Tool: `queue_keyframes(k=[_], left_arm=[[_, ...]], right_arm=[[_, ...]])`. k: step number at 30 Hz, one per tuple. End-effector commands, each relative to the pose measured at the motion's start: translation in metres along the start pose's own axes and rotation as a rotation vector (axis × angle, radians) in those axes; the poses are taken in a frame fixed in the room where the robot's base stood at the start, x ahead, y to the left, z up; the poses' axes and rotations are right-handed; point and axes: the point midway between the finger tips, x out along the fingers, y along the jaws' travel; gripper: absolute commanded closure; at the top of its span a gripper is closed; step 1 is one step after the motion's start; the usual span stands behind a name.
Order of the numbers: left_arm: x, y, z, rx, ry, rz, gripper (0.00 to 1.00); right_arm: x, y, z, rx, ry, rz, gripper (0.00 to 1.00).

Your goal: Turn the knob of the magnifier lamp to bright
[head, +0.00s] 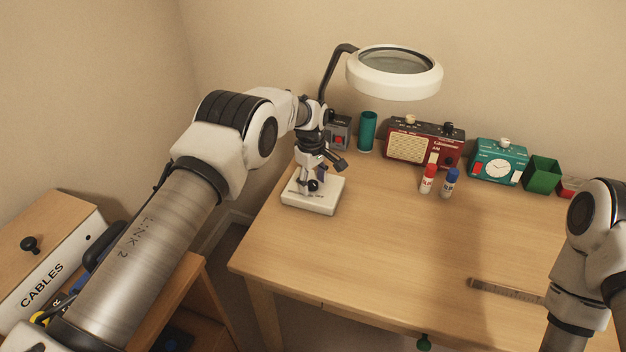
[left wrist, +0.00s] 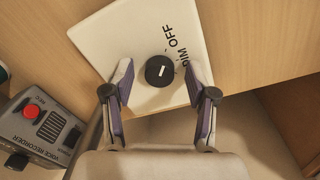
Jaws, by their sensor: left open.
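The magnifier lamp has a white ring head (head: 395,82) on a dark bent arm and a white base (head: 322,203) at the table's back left. Its round black knob (left wrist: 160,71) sits on the base and carries a short white mark. The words OFF and DIM show on the base beside the knob; a bright label is not visible. My left gripper (head: 318,176) is low over the base, pointing down. In the left wrist view its open fingers (left wrist: 160,86) stand either side of the knob, with gaps on both sides. My right gripper is out of the picture.
A grey voice recorder (left wrist: 43,125) stands beside the base. A teal cup (head: 367,132), red radio (head: 410,146), teal clock (head: 499,163) and green box (head: 541,175) line the wall. Two glue bottles (head: 428,180) stand before the radio. The table's middle is clear.

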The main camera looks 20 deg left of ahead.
Motion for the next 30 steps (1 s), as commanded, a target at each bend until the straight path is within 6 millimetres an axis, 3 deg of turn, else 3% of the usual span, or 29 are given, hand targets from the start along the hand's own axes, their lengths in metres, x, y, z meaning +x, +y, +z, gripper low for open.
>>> queue_keyframes(k=[1, 6, 20, 30], left_arm=[[0.0001, 0.0, 0.0001, 0.0, 0.0, 0.0, 0.43], [0.0001, -0.0001, 0.0001, 0.0, 0.0, 0.0, 1.0], [0.0007, -0.0003, 0.0001, 0.048, -0.003, -0.001, 1.0], [0.0014, -0.0009, 0.0, 0.264, -0.012, 0.0, 1.0]], right_arm=[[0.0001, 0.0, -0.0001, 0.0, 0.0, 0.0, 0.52], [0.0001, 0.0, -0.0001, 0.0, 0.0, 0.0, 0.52], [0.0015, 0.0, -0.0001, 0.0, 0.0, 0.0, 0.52], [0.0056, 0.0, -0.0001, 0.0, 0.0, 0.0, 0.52]])
